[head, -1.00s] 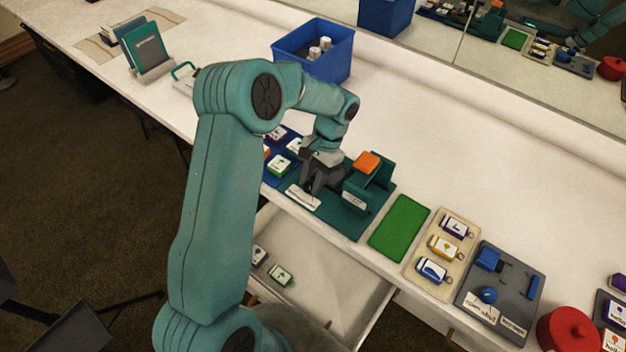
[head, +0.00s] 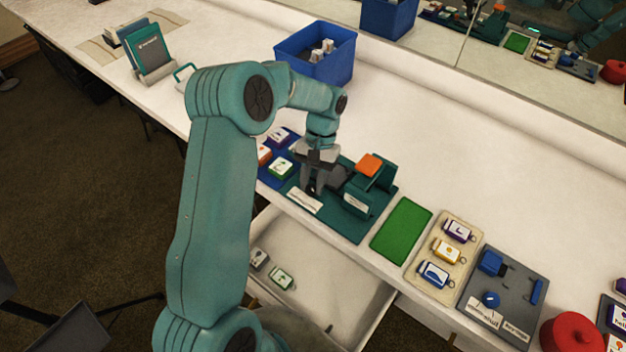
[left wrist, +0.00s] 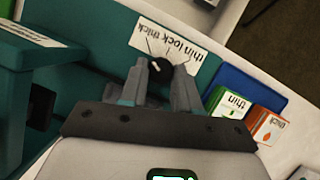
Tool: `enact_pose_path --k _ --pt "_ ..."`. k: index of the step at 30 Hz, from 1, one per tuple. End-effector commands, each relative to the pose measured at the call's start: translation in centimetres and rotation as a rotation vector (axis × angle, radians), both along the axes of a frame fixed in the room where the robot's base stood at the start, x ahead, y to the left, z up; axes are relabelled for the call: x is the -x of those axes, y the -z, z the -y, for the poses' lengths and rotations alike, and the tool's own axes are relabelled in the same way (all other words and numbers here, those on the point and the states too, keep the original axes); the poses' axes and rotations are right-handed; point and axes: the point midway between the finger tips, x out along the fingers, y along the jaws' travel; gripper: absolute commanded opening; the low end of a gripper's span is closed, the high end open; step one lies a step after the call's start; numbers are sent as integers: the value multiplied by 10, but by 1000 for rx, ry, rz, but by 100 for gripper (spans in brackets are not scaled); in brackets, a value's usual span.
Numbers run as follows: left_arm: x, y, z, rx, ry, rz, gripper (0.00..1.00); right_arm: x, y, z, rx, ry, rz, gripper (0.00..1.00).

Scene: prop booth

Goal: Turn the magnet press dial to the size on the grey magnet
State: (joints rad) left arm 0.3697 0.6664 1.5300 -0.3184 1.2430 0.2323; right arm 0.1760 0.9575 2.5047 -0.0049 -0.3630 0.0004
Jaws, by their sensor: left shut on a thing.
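The magnet press (head: 345,226) is a teal base with an upright block and an orange pad (head: 368,165). Its black dial (left wrist: 159,68) has a small white mark and lies between the fingertips of my left gripper (left wrist: 158,75), which is shut on it. In the head view the left gripper (head: 316,186) stands over the press's left part. A white label (left wrist: 166,43) beside the dial reads thin, lock, thick. I cannot tell which word the mark points at. A greyish magnet (head: 258,258) lies in the open drawer; its print is too small to read.
A blue tray (left wrist: 248,86) with magnets marked thin and thick adjoins the press. A green mat (head: 401,229), a beige tray (head: 447,222) and a grey board (head: 519,281) lie to the right. A blue bin (head: 325,66) stands behind. The drawer (head: 310,275) is open in front.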

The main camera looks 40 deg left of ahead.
Motion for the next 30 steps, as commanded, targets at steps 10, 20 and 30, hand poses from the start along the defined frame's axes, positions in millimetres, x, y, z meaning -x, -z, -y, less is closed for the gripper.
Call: enact_pose_path --k 10,20,30 --pt "0 -1 0 0 0 1 57 0 0 0 0 0 0 43" --pt "-3 -6 -1 -2 0 4 57 0 0 0 0 0 0 43" --pt "-31 -78 -12 -2 0 8 57 0 -2 0 0 0 0 43"
